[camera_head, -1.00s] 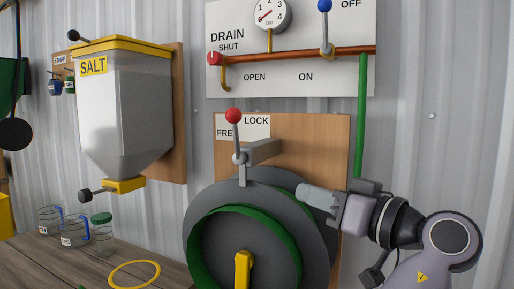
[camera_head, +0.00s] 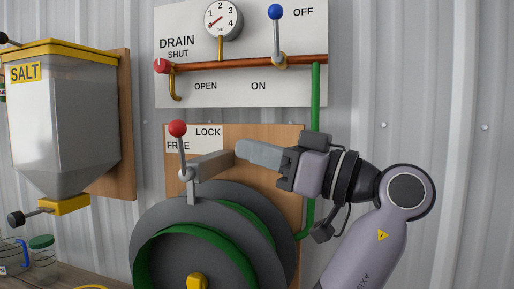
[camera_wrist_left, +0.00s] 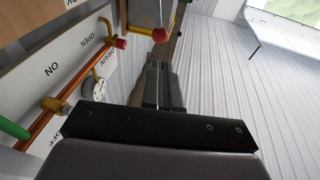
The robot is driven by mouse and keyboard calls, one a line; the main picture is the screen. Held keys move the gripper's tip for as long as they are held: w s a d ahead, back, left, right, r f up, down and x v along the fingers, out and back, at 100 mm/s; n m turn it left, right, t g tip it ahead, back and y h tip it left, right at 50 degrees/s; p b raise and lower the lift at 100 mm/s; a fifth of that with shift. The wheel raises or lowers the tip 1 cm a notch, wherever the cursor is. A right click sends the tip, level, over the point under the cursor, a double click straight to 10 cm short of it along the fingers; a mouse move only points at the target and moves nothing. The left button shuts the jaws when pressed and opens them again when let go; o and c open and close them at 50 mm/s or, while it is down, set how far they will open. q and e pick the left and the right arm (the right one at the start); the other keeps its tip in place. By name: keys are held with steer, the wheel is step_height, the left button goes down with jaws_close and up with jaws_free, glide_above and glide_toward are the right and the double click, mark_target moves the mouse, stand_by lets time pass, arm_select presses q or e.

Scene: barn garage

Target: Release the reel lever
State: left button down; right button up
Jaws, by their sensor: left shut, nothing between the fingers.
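The reel lever (camera_head: 181,152) is a grey rod with a red ball knob (camera_head: 177,128), standing nearly upright and tilted slightly left. Its knob is just above the word FREE on the FREE/LOCK label (camera_head: 208,145). The lever's pivot joins a grey bracket (camera_head: 212,163) above the grey and green hose reel (camera_head: 160,225). My left gripper (camera_head: 240,150) is shut and empty, at the bracket's right end and to the right of the lever; contact cannot be told. In the left wrist view, my shut fingers (camera_wrist_left: 156,68) point toward a red knob (camera_wrist_left: 160,35). My right gripper is not shown.
Above is a white panel (camera_head: 230,90) with a copper pipe (camera_head: 240,63), a gauge (camera_head: 222,19), a red valve knob (camera_head: 161,66) and a blue-knobbed lever (camera_head: 276,12). A green hose (camera_head: 315,100) runs down behind my arm. A salt hopper (camera_head: 65,120) hangs left.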

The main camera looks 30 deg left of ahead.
mark_target(184, 131)
arm_select(q)
steer(key=p+x, duration=0.2)
steer(key=x, duration=0.7)
steer(key=shift+a+r, duration=0.15)
steer(key=shift+a, duration=0.2)
steer(key=shift+s+a, duration=0.1)
steer(key=shift+a, duration=0.35)
steer(key=shift+a, duration=0.15)
